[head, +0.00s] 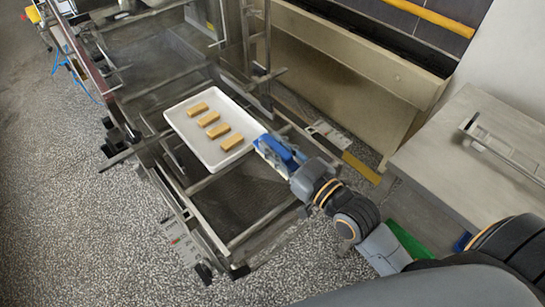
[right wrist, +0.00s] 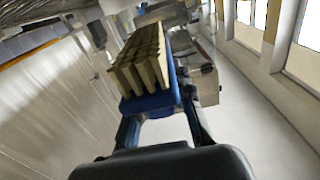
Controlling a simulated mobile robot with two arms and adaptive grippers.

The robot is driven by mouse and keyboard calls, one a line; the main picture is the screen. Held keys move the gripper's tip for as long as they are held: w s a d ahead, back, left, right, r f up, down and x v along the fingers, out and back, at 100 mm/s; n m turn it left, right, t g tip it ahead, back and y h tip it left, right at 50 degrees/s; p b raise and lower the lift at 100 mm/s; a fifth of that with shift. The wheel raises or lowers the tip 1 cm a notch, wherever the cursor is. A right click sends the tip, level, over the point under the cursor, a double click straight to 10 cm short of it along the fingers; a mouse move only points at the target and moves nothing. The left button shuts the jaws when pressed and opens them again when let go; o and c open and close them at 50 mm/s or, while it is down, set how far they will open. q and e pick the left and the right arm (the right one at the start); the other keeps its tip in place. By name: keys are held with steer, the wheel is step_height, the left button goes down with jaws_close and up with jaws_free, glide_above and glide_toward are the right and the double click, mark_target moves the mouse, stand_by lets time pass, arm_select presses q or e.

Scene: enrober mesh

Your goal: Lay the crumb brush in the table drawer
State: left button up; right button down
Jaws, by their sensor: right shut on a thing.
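The crumb brush, with a blue back and tan bristles, shows large in the right wrist view (right wrist: 150,102). In the head view the blue brush (head: 281,152) is beside the near right corner of the white tray. My right gripper (head: 293,166) is shut on it; its two fingers also show in the right wrist view (right wrist: 160,112), one on each side of the blue back. The bristles point away from the palm. The grey table (head: 440,150) stands at the right in the head view. I cannot make out its drawer. My left gripper is not in view.
The white tray (head: 185,128) holds several tan bars on the metal conveyor frame (head: 215,205). A beige trough-like housing (head: 350,75) stands behind. A metal bracket (head: 505,155) lies on the table. A green object (head: 410,238) is low by the table. Speckled floor at front left is clear.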

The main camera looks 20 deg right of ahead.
steer(key=shift+w+f, duration=0.5)
steer(key=shift+f, duration=0.05)
steer(key=shift+w+f+p, duration=0.2)
steer(key=shift+f+p, duration=0.1)
steer(key=shift+f, duration=1.55)
steer(key=shift+f, duration=0.15)
steer(key=c, duration=1.2)
jaws_free()
steer(key=shift+o, duration=0.2)
